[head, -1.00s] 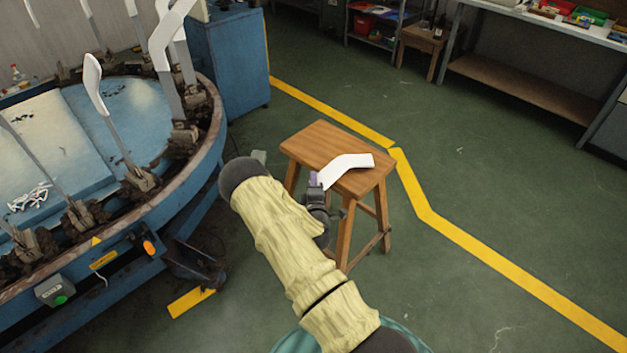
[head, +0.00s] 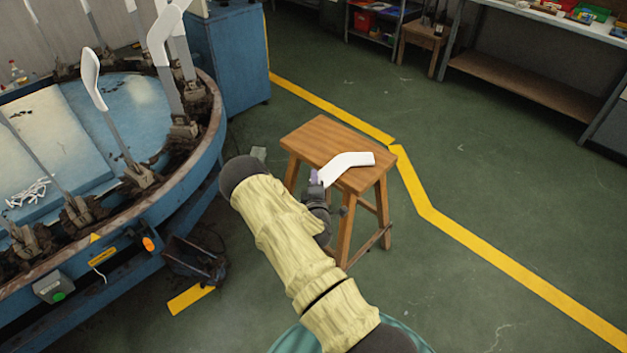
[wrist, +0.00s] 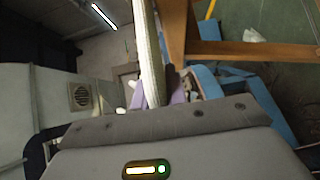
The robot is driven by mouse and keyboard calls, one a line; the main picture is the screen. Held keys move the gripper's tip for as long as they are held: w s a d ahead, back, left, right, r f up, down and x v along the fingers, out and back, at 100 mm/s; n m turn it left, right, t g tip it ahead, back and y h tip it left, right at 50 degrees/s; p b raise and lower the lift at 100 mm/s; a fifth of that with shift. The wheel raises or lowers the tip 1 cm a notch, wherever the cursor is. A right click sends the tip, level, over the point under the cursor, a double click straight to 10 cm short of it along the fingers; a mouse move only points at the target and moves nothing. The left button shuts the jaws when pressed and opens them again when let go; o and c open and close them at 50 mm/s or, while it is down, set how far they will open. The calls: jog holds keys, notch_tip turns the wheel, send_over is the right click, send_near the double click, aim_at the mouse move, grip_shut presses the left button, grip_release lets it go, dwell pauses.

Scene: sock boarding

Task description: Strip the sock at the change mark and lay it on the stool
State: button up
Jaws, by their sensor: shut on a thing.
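A white sock (head: 346,165) with a bend in it reaches from my gripper (head: 316,184) over the top of the wooden stool (head: 325,140). Its far end is above the seat's right part; whether it touches the seat I cannot tell. My gripper is at the seat's near left edge, shut on the sock's end, with a bit of its purple fingers showing. In the wrist view the sock (wrist: 149,60) runs up and away from between the purple fingers, and a wooden part of the stool (wrist: 240,48) shows to the right.
A round blue machine (head: 215,130) with upright metal boards, some bearing white socks (head: 92,78), fills the left. A blue cabinet (head: 230,70) stands behind it. A yellow floor line (head: 410,180) passes behind the stool. A workbench (head: 540,90) is at the back right. The floor on the right is clear.

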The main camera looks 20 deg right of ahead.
jog(key=shift+s+d, duration=0.1)
jog(key=o, duration=0.6)
jog(key=shift+o, duration=1.2)
jog(key=shift+a, duration=0.2)
jog(key=shift+s+a, duration=0.1)
jog(key=shift+s, duration=0.3)
jog(key=v, duration=1.6)
jog(key=shift+s+a, duration=0.15)
jog(key=shift+s, duration=0.1)
jog(key=shift+w, duration=0.1)
